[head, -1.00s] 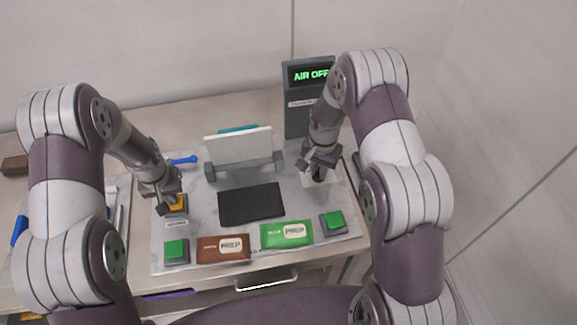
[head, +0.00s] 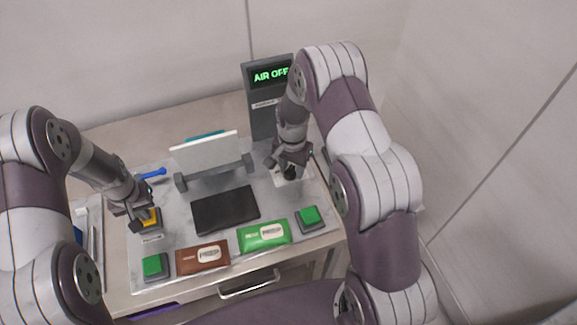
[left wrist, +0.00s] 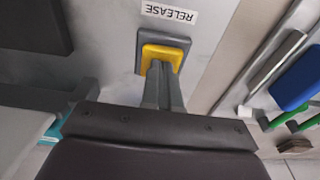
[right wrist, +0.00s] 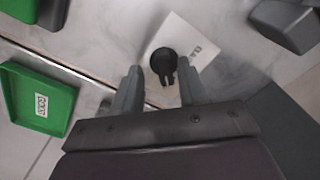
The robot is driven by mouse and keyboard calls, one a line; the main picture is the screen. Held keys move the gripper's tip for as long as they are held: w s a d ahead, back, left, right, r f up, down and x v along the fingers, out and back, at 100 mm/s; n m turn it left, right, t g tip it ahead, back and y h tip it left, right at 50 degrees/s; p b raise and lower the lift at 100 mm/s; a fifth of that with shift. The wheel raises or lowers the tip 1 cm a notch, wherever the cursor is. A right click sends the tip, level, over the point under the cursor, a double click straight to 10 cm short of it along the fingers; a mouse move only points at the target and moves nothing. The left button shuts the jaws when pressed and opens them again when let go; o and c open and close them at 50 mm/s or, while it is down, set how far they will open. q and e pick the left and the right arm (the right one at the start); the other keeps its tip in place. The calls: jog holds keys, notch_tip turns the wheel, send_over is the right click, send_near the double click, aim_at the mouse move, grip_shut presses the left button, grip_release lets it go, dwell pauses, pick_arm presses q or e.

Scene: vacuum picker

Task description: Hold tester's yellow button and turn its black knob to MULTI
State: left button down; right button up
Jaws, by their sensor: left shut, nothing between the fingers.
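The yellow button (left wrist: 165,52) sits on a grey base beside a RELEASE label (left wrist: 169,13) in the left wrist view. My left gripper (left wrist: 162,68) is shut and empty, its fingertips over the button and seemingly against it. In the head view the gripper partly covers the yellow button (head: 152,217). The black knob (right wrist: 163,62) stands on a white label plate in the right wrist view. My right gripper (right wrist: 160,75) is open, its fingers on either side of the knob without visible contact. The plate's lettering is mostly hidden. The tester's display (head: 271,75) reads AIR OFF.
Green buttons stand at the panel's front left (head: 155,265) and front right (head: 309,217). A brown packet (head: 203,257) and a green packet (head: 264,236) lie between them. A black pad (head: 226,210) lies mid-panel, before a white raised plate (head: 205,152).

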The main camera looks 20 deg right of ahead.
pick_arm(q)
jog(key=shift+s+f, duration=0.35)
jog(key=shift+f, duration=0.05)
pick_arm(e)
jog(key=shift+a, duration=0.15)
jog(key=shift+r, duration=0.25)
notch_tip(320, 180, up, 12)
jog(key=shift+s+f, duration=0.15)
jog(key=shift+f, duration=0.05)
pick_arm(q)
notch_tip(320, 180, up, 8)
jog(key=p, duration=0.6)
jog(key=shift+w, duration=0.4)
pick_arm(e)
notch_tip(320, 180, up, 6)
send_over(292, 171)
jog(key=shift+w, duration=0.2)
